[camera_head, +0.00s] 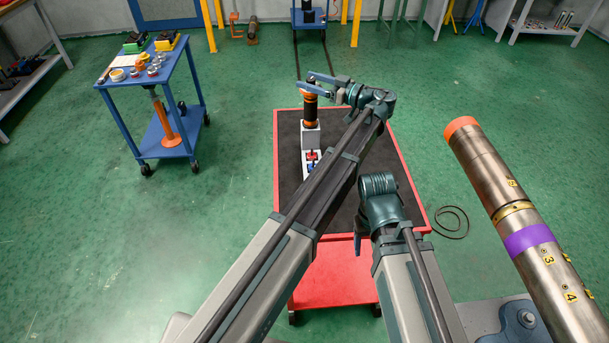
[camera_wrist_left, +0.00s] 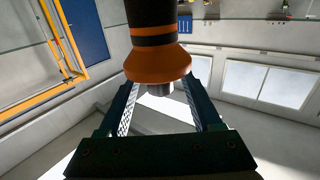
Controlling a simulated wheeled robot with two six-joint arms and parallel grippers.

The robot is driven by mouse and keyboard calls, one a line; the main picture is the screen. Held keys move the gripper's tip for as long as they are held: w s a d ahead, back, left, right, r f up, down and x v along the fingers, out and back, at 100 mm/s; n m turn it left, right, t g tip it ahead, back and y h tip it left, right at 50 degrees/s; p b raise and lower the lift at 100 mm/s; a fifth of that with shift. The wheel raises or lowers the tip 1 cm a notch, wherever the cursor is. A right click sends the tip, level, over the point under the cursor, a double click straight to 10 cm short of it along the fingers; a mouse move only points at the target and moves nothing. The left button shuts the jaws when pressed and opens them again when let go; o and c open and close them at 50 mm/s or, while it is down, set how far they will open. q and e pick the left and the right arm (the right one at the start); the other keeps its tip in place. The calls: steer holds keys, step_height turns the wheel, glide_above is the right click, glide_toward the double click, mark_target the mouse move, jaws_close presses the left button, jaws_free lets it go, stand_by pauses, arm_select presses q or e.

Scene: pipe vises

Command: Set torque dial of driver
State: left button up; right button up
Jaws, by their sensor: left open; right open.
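The driver (camera_head: 310,108), black with orange bands, stands upright on a grey block at the left side of the red-rimmed cart. My left gripper (camera_head: 316,85) is at its top end, with open fingers on either side of it. In the left wrist view, the driver's flared orange collar (camera_wrist_left: 158,65) sits between my open left fingers (camera_wrist_left: 165,100), with gaps visible on both sides. I cannot tell which ring is the torque dial, and no markings are readable. My right gripper (camera_head: 360,243) is open, low over the cart's front edge and well away from the driver; its fingers are mostly hidden.
The red cart (camera_head: 407,180) has a dark mat, mostly bare on the right. Small red and blue parts (camera_head: 312,160) lie before the driver's block. A large steel pipe (camera_head: 490,185) stands at right. A blue trolley (camera_head: 135,80) with small items is at left.

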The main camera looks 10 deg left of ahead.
arm_select(q)
steer(key=m+t+h, duration=0.1)
steer(key=t, duration=0.1)
steer(key=m+t+h, duration=0.1)
steer(key=m+t, duration=0.1)
steer(key=m+t+h, duration=0.1)
steer(key=t, duration=0.1)
steer(key=shift+s+a+m+t+h, duration=0.2)
steer(key=shift+s+m+t+h, duration=0.1)
steer(key=shift+m, duration=0.1)
steer(key=m+t+h, duration=0.2)
steer(key=h, duration=0.1)
steer(key=m+t+h, duration=0.2)
steer(key=h, duration=0.1)
steer(key=shift+w+m+t, duration=0.15)
steer(key=shift+m+t, duration=0.15)
steer(key=shift+m, duration=0.1)
steer(key=shift+s+d+m+h, duration=0.3)
steer(key=shift+m+h, duration=0.1)
steer(key=shift+h, duration=0.2)
steer(key=v, duration=1.3)
steer(key=s+f+m+g, duration=0.1)
steer(key=s+f+g, duration=0.4)
steer(key=f, duration=0.3)
steer(key=s+a+f+m+g, duration=0.1)
steer(key=s+f+g, duration=0.4)
steer(key=s+f, duration=0.2)
steer(key=shift+f+g+h, duration=0.4)
steer(key=shift+f, duration=0.65)
steer(key=shift+a, duration=0.1)
